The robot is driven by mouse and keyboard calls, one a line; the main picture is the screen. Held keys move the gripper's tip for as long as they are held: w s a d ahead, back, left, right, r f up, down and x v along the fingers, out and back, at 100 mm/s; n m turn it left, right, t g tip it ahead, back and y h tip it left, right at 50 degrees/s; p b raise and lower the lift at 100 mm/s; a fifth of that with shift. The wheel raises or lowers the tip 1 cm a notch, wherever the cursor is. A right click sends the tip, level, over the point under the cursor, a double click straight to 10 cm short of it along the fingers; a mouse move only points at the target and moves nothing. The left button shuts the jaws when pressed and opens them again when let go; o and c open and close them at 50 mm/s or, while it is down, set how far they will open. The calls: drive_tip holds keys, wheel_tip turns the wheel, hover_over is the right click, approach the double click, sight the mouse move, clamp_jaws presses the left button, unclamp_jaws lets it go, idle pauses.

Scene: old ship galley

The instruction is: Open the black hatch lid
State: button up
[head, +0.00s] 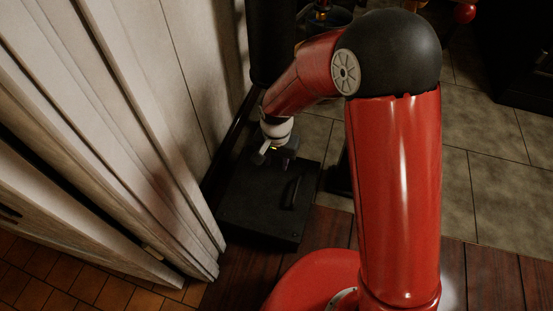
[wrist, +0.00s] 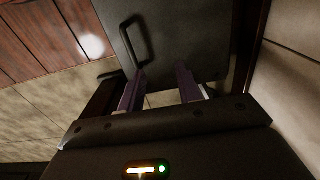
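The black hatch lid (head: 258,207) is a dark, flat square panel low beside the pale wall, and it looks closed. Its raised bar handle (head: 291,193) is near its right side. My gripper (head: 274,158) is over the lid's far end, apart from the handle. In the wrist view the lid (wrist: 190,40) fills the upper middle, with the handle (wrist: 134,41) at its upper left. My gripper (wrist: 161,73) shows two separated fingers near the lid's edge with nothing between them. I cannot tell whether a fingertip touches the lid.
Pale wooden panels (head: 110,110) stand close on the left of the lid. A dark cylindrical thing (head: 272,45) stands behind it. Dark red planks (head: 327,228) lie in front, and grey floor tiles (head: 485,190) on the right are mostly clear.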

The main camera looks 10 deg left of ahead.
wheel_tip(320, 180, up, 8)
drive_tip(key=p, duration=0.1)
drive_tip(key=shift+p, duration=0.4)
drive_tip(key=shift+f, duration=0.1)
drive_tip(key=shift+c, duration=0.2)
